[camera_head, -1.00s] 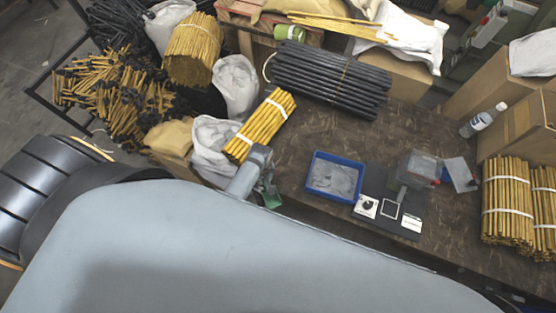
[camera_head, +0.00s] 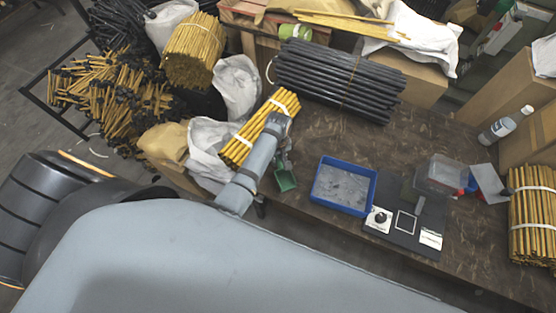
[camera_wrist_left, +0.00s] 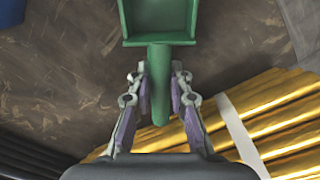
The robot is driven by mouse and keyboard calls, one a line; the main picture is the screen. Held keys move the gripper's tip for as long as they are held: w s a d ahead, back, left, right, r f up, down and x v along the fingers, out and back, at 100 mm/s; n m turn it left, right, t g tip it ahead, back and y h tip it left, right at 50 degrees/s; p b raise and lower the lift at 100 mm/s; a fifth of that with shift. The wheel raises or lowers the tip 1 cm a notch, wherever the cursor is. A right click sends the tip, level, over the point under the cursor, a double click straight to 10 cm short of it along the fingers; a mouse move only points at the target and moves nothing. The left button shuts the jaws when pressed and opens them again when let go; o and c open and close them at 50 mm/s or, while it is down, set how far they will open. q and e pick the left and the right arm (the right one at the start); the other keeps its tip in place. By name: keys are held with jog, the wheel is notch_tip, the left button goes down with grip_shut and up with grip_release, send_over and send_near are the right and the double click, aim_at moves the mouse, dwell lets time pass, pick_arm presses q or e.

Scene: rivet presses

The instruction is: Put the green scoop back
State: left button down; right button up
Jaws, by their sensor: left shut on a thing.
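The green scoop (camera_head: 285,180) is in my left gripper (camera_head: 283,160), near the front edge of the table, left of the blue tray (camera_head: 321,200). In the left wrist view the scoop (camera_wrist_left: 158,18) has its handle between the two fingers of the left gripper (camera_wrist_left: 158,88), with its square pan pointing away from the palm. The gripper is shut on the handle. I cannot tell whether the scoop touches the table. The blue tray holds a thin layer of grey material. My right gripper is not in view.
A bundle of yellow rods (camera_head: 240,152) lies beside my left wrist, and black rods (camera_head: 340,82) lie behind. Right of the tray are a dark mat (camera_head: 402,240) with small parts, a clear box (camera_head: 440,174) and a bottle (camera_head: 500,128). The table between rods and tray is bare.

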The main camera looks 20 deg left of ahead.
aim_at(278, 158)
pick_arm(q)
jog(key=shift+f, duration=0.15)
jog(key=c, duration=1.2)
grip_release()
notch_tip(278, 158, up, 12)
jog(key=shift+r, duration=0.15)
